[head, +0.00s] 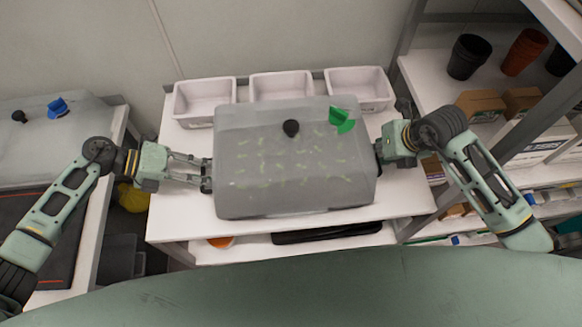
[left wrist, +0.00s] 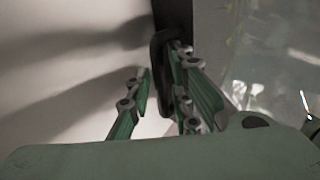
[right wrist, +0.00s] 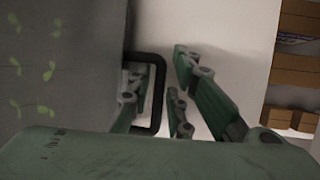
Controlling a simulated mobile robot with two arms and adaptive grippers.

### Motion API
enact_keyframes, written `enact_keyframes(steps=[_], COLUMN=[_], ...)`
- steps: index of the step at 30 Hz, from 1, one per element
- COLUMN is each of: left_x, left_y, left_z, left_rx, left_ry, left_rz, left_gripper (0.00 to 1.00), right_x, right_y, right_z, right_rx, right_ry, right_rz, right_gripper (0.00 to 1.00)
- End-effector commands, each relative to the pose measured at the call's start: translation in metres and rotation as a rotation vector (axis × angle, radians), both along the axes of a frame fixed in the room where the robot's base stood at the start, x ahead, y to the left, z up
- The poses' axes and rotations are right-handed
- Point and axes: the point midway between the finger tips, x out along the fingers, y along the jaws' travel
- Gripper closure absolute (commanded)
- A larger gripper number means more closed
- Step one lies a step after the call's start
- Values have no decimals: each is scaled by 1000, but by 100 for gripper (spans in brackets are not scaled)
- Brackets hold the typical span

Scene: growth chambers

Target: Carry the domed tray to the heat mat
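The domed tray (head: 300,195) has a cloudy grey dome with a black knob, a green tag and pale seedlings inside. It sits on a white bench. My left gripper (head: 205,176) is at its left-end handle (left wrist: 157,60), its fingers open on either side of the handle. My right gripper (head: 380,151) is at the right-end handle (right wrist: 160,75), fingers open, with one side within the loop and the other outside it. A dark mat (head: 42,215) with orange-red lines, apparently the heat mat, lies on the left bench, partly hidden by my left arm.
Three white bins (head: 281,87) stand behind the tray. Another domed tray (head: 75,145) with a blue tag occupies the back of the left bench. A gap with dark bins separates the benches. Shelving (head: 425,75) with pots and boxes stands close on the right.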

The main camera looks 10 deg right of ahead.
Motion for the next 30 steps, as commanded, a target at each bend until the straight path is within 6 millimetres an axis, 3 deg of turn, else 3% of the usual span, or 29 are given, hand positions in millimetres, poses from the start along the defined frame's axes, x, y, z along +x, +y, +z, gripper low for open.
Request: enact_keyframes(steps=[2, 9, 30], left_x=[0, 0, 0], left_y=[0, 0, 1], left_z=[0, 0, 0], left_rx=[0, 0, 1], left_ry=[0, 0, -1], left_rz=[0, 0, 1], left_gripper=[82, 100, 100], right_x=[0, 0, 0], right_y=[0, 0, 0], right_z=[0, 0, 0], right_rx=[0, 0, -1], right_ry=[0, 0, 0], right_rz=[0, 0, 2], right_gripper=[82, 100, 100])
